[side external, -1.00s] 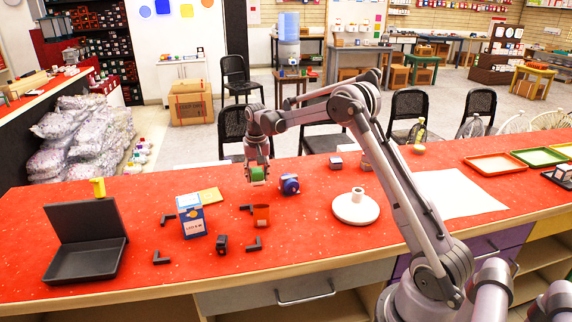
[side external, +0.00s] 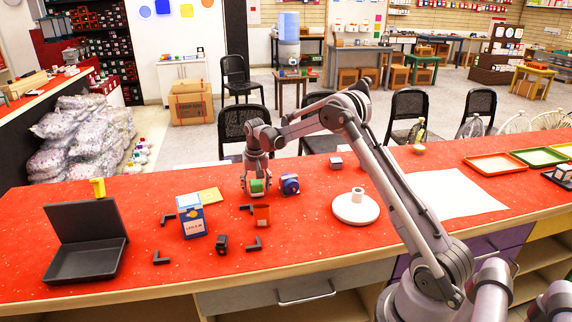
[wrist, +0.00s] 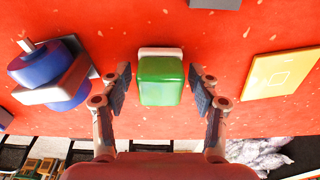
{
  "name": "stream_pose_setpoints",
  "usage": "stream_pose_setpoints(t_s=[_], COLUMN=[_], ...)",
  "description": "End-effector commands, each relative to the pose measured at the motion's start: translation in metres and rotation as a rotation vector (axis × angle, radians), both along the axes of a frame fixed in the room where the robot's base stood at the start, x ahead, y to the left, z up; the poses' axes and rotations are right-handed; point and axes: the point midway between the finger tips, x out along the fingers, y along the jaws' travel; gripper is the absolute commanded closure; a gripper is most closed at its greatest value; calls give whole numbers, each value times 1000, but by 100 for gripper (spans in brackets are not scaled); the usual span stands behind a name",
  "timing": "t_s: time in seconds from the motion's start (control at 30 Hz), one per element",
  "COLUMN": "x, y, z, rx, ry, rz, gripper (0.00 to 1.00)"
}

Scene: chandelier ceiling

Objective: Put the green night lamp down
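The green night lamp (side external: 257,186) is a small green block with a pale base. It appears to stand on the red counter, left of the blue round object. In the wrist view the lamp (wrist: 160,82) is between the two fingers, with a visible gap on each side. My gripper (side external: 256,191) points down around the lamp, low over the counter. Its fingers are spread in the wrist view (wrist: 160,90) and do not appear to touch the lamp. The lamp's underside is hidden.
A blue round object (side external: 290,184) stands close on the right. A yellow square (side external: 210,195) and a blue-white carton (side external: 191,216) are to the left. A white round stand (side external: 355,208) is farther right.

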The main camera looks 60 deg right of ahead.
Motion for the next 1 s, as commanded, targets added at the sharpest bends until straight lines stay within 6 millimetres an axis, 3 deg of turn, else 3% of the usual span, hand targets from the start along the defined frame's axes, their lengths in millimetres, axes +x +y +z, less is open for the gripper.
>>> stream_pose_setpoints(t_s=[0.27, 0.43, 1.0], x=[0, -1, -12], y=[0, 1, 11], z=[1, 12, 110], rx=[0, 0, 0], ry=[0, 0, 0], rz=[0, 0, 1], gripper=[35, 35, 35])
